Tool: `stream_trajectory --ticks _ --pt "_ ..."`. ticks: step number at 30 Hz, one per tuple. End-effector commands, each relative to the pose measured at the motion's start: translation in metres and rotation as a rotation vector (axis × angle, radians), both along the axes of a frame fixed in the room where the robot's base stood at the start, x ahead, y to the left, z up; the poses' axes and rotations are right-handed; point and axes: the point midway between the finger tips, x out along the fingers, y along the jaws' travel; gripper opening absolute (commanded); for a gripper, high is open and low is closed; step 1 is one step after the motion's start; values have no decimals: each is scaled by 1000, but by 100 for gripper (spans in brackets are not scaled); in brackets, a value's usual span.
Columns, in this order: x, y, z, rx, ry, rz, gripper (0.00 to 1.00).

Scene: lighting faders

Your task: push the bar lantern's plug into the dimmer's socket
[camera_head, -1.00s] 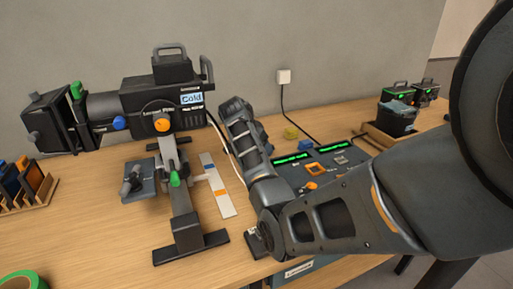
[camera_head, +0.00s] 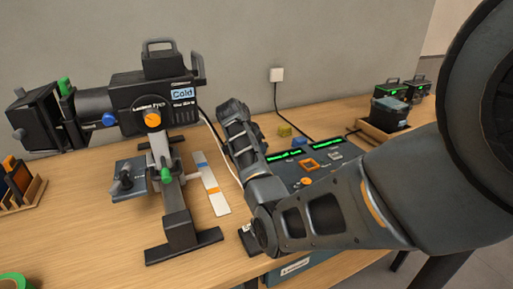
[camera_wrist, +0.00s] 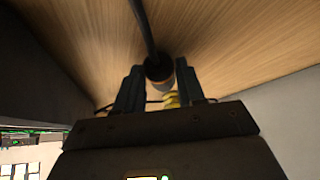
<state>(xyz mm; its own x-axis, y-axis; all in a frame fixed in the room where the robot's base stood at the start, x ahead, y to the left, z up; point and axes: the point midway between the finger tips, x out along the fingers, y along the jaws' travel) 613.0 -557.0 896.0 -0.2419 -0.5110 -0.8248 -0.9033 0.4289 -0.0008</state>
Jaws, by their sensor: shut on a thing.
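In the wrist view my gripper (camera_wrist: 158,74) is shut on a dark round plug (camera_wrist: 157,70) between its two fingers. A black cord runs from the plug up out of that picture. In the head view my arm hides the gripper and the plug. The dimmer (camera_head: 284,171) is a dark console with green displays and an orange-framed part, partly behind my arm. I cannot make out its socket. A black lantern (camera_head: 152,103) marked "Cold" stands on a dark stand to the left. Whether the cord leads to it cannot be told.
The wooden table (camera_head: 100,212) has some bare surface at the front left. A strip with blue and orange marks (camera_head: 217,200) lies beside the stand. A wooden tray (camera_head: 376,131) with dark gear stands at the right.

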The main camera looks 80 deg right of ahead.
Motion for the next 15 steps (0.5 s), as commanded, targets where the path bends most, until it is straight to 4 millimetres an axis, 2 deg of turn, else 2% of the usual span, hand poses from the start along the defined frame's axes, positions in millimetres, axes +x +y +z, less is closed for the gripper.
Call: stream_trajectory --ticks 1,9,15 --pt "0 0 -1 1 1 0 26" --pt "0 0 -1 2 0 0 1" --pt "0 1 8 1 0 1 1"
